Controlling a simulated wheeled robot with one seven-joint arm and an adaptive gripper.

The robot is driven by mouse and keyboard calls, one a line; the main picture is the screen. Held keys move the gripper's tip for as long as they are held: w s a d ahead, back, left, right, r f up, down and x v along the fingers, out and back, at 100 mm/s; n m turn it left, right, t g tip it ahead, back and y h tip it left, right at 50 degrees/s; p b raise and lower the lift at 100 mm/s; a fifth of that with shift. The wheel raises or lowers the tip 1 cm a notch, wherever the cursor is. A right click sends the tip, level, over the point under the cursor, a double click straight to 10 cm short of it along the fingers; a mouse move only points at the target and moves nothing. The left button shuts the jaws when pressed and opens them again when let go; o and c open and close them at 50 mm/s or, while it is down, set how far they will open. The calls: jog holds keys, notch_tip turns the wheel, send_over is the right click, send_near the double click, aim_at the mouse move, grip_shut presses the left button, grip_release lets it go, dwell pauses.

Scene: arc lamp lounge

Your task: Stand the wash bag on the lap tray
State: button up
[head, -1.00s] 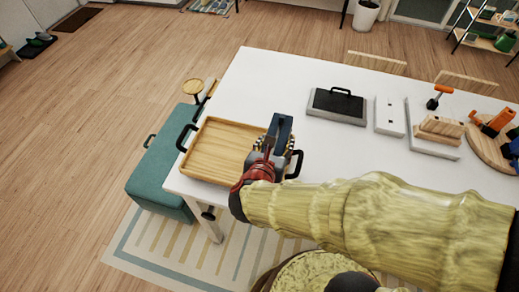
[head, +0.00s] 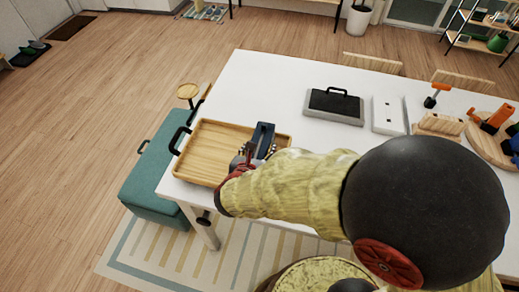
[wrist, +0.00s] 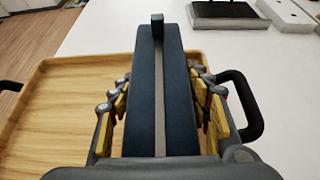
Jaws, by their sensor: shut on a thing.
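The wash bag (head: 263,137) is a narrow dark navy block with a grey strip along its top, seen in the wrist view (wrist: 145,100). My gripper (head: 254,152) is shut on it, with a finger on each long side. The bag is upright over the right part of the lap tray (head: 208,150). The lap tray is a pale wooden tray with black handles, on the white table; its bare left part shows in the wrist view (wrist: 70,95). The bag's underside is hidden, so I cannot tell whether it touches the tray.
A dark-topped grey case (head: 334,106) and a white block (head: 389,115) lie farther right on the white table (head: 260,80). Orange-handled tools and a round board (head: 487,143) are at the far right. A teal ottoman (head: 152,180) stands left of the table.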

jog(key=shift+f, duration=0.15)
jog(key=o, duration=1.5)
jog(key=shift+c, duration=0.2)
